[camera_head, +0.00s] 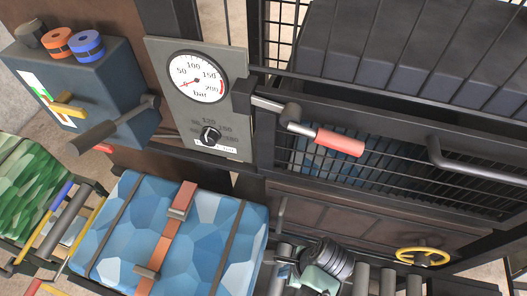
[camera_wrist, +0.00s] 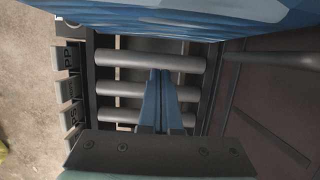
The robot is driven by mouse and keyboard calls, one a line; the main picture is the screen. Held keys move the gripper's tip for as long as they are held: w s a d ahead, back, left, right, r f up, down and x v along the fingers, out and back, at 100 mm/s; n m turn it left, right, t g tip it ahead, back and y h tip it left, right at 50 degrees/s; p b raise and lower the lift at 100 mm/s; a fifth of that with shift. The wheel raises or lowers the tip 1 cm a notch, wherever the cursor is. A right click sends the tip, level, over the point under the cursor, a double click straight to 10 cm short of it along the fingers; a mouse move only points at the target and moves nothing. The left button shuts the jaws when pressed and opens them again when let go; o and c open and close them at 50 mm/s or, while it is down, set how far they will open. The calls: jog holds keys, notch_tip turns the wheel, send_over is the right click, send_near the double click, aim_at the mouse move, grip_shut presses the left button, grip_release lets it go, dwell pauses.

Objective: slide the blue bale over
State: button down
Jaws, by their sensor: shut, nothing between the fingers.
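The blue bale (camera_head: 170,235) is a large faceted blue block with dark straps and an orange-brown buckled strap. It fills the lower left of the head view, and its side shows across the top of the wrist view (camera_wrist: 215,18). My gripper (camera_wrist: 160,72) has its two blue fingers shut together with nothing between them. The fingers point toward the bale over the rollers; whether the tips touch it I cannot tell. In the head view my wrist is just right of the bale, and the fingers are not clearly visible.
Rollers (camera_head: 361,281) run right of the bale and under my fingers (camera_wrist: 150,88). A green bale (camera_head: 28,185) lies far left. A gauge panel (camera_head: 205,100), red-handled lever (camera_head: 340,142) and yellow handwheel (camera_head: 422,257) stand behind. Labelled plates (camera_wrist: 68,60) line the roller bed's left side.

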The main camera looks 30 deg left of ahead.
jog(key=s+a+f+p, duration=0.1)
jog(key=a+f, duration=0.4)
jog(key=shift+s+a+p, duration=0.15)
jog(key=shift+s+p, duration=0.05)
jog(key=shift+p, duration=0.2)
jog(key=shift+a, duration=0.1)
jog(key=s+a+p, duration=0.1)
jog(key=s+a, duration=0.3)
jog(key=a, duration=0.9)
jog(key=shift+a, duration=0.35)
